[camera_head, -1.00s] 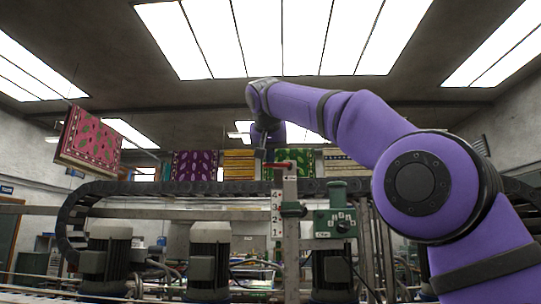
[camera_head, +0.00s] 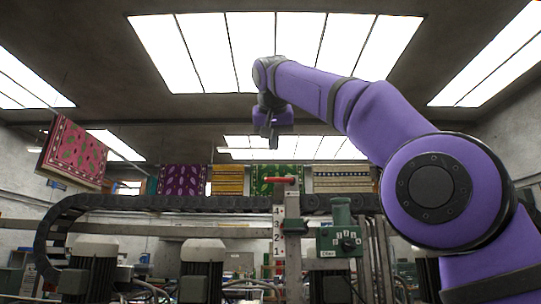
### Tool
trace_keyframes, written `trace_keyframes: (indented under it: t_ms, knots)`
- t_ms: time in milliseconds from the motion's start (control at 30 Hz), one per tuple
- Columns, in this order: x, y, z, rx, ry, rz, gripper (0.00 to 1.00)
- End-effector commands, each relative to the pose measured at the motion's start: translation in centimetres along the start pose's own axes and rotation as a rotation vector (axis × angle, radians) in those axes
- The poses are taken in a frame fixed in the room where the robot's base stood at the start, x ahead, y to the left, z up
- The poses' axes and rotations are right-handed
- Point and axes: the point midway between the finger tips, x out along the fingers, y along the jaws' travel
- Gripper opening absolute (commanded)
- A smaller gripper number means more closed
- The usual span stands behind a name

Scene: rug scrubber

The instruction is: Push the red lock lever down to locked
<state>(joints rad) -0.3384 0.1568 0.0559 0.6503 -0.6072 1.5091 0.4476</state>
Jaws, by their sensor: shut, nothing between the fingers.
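The red lever (camera_head: 280,181) sits at the top of an upright grey metal post (camera_head: 292,235) with a numbered scale. It looks roughly level and reaches out to the left of the post. My gripper (camera_head: 273,143) hangs fingers-down above the lever in the picture, with a visible gap between them. Its fingers are shut and hold nothing. How far it is in depth from the lever is hard to tell.
A green box with a numbered dial (camera_head: 340,240) stands just right of the post. A dark cable chain (camera_head: 150,203) runs across behind. Several motors (camera_head: 203,265) stand below. Patterned rugs hang behind, and a pink rug (camera_head: 72,153) hangs at left.

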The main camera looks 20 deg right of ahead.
Motion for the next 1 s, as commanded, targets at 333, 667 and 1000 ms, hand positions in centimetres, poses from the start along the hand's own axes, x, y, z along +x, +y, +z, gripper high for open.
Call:
trace_keyframes:
  t_ms: [333,667,1000]
  knots:
    - [-5.1,0.1,0.0,0.000,0.001,-0.001,0.00]
    - [-6.0,0.2,0.0,0.000,-0.001,0.001,0.00]
    - [-6.0,0.2,0.0,0.000,-0.001,0.001,0.00]
